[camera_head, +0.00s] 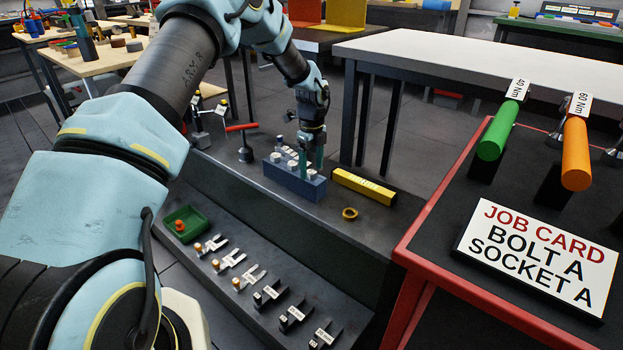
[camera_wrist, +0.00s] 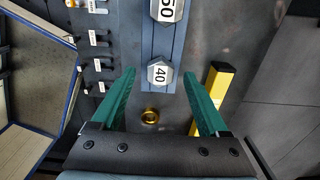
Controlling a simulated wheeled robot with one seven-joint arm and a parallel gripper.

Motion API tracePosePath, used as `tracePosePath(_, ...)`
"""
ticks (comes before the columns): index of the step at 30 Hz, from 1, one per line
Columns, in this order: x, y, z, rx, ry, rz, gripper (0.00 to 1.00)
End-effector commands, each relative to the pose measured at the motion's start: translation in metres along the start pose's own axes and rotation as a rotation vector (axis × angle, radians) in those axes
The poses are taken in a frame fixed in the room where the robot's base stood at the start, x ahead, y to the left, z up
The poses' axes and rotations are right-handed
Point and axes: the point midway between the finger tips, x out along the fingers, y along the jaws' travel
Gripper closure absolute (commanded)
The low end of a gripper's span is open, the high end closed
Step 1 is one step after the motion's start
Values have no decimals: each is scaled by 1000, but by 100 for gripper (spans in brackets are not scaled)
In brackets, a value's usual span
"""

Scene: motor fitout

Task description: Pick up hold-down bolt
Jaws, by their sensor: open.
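A blue block (camera_head: 292,184) on the dark bench holds a row of upright grey pieces. In the wrist view, the block (camera_wrist: 158,35) shows two hexagonal heads, apparently bolts: one marked 40 (camera_wrist: 160,74) and one marked 50 (camera_wrist: 168,9), partly cut off by the frame. No label says which is the hold-down bolt. My gripper (camera_head: 312,168) points down over the right end of the block. In the wrist view its two green fingers (camera_wrist: 159,73) are apart, one either side of the head marked 40, with nothing clamped. How far the fingertips are above it is unclear.
A yellow bar (camera_head: 363,186) and a brass ring (camera_head: 350,213) lie right of the block. A red-handled tool (camera_head: 243,141) stands to its left. A green tray (camera_head: 184,224) and several labelled pieces line the lower shelf. The job card (camera_head: 536,257) reads BOLT A, SOCKET A.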

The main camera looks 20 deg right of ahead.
Motion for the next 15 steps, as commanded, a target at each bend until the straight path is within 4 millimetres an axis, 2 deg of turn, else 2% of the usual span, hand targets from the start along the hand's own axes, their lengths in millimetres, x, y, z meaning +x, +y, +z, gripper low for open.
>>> tracePosePath(3, 11, 0, 0, 0, -1, -1, 22)
tracePosePath(9, 11, 0, 0, 0, -1, -1, 22)
tracePosePath(15, 11, 0, 0, 0, -1, -1, 45)
